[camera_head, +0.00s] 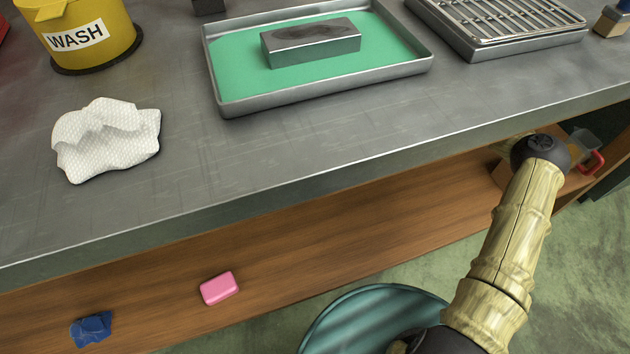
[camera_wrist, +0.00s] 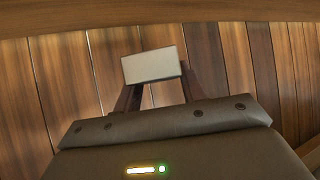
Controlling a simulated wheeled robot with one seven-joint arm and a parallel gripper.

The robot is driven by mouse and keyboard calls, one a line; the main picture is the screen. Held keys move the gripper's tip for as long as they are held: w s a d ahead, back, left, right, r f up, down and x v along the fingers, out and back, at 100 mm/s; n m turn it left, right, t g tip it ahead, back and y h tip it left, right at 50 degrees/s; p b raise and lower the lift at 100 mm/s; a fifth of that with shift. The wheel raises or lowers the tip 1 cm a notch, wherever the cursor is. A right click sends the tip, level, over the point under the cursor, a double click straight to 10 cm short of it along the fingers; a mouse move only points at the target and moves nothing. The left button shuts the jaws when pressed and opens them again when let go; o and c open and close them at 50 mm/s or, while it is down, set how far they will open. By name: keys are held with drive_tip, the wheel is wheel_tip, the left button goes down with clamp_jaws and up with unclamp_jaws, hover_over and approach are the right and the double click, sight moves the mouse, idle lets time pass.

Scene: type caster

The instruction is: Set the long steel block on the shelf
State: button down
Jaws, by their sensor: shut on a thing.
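In the wrist view my gripper (camera_wrist: 156,88) is shut on a pale grey block (camera_wrist: 150,65). Only one flat rectangular face of it shows, so I cannot tell its length or whether it is steel. Wooden boards lie behind it. In the head view my gripper is hidden at the right, near the bench's front edge. A steel block (camera_head: 312,47) with a dark smear on top lies on the green mat in a metal tray (camera_head: 325,92). The wooden shelf (camera_head: 330,240) runs below the bench top.
A pink bar (camera_head: 220,288) and a blue crumpled cloth (camera_head: 91,329) lie on the shelf's left part; its middle looks clear. A clear container with a red handle (camera_head: 594,162) is at the right. The bench (camera_head: 240,155) holds a white cloth (camera_head: 106,140), yellow WASH bucket (camera_head: 92,38) and rack (camera_head: 510,45).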

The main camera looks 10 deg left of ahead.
drive_tip(key=shift+f+b, duration=1.2)
drive_tip(key=shift+f, duration=1.1)
drive_tip(key=shift+w+f+b, duration=0.1)
drive_tip(key=shift+f+b, duration=1.25)
drive_tip(key=shift+f, duration=1.15)
drive_tip(key=shift+f, duration=0.15)
drive_tip(key=c, duration=0.8)
unclamp_jaws()
drive_tip(key=shift+f, duration=0.1)
drive_tip(key=shift+c, duration=0.2)
drive_tip(key=shift+d, duration=0.1)
